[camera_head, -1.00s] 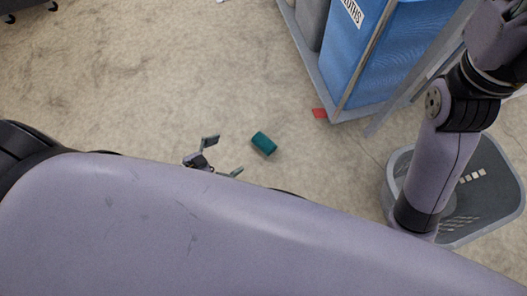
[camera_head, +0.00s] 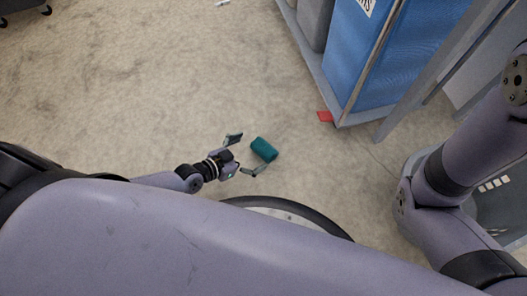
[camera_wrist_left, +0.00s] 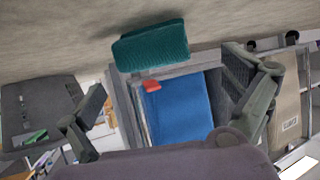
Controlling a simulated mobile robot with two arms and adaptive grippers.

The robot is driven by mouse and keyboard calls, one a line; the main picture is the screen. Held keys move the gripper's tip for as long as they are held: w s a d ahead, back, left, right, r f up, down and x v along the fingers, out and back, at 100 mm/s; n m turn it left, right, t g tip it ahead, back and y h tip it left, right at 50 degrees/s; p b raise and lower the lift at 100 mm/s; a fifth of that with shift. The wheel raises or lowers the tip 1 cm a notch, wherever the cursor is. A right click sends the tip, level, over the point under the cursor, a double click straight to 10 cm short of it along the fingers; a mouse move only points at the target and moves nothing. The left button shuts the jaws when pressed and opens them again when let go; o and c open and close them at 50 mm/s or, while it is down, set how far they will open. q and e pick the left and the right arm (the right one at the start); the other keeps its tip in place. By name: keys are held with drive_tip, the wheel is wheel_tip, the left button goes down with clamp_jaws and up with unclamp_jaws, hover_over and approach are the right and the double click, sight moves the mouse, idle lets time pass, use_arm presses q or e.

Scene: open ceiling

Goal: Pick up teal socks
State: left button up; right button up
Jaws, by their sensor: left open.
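The teal socks (camera_head: 264,149) are a small rolled bundle on the beige floor, near the middle of the head view. My left gripper (camera_head: 249,155) is open just left of the bundle, its two fingers spread toward it. In the left wrist view the teal socks (camera_wrist_left: 151,46) appear above and between the open fingers of my left gripper (camera_wrist_left: 166,105), with nothing held. My right arm shows at the right of the head view, but its gripper is out of frame.
A blue fabric hamper (camera_head: 395,60) in a grey frame stands at upper right. A red tag (camera_head: 325,116) lies by its corner. A grey basket (camera_head: 508,205) stands at right, partly behind my arm.

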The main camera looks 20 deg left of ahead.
sight(261, 149)
use_arm(q)
drive_tip(key=b+x, duration=0.1)
drive_tip(key=x, duration=0.1)
drive_tip(key=b+x, duration=0.1)
drive_tip(key=x, duration=0.1)
drive_tip(key=shift+w+d, duration=0.1)
drive_tip(key=shift+d, duration=0.4)
drive_tip(key=shift+w+d, duration=0.1)
drive_tip(key=shift+w, duration=0.15)
drive_tip(key=shift+c, duration=0.2)
drive_tip(key=c, duration=1.2)
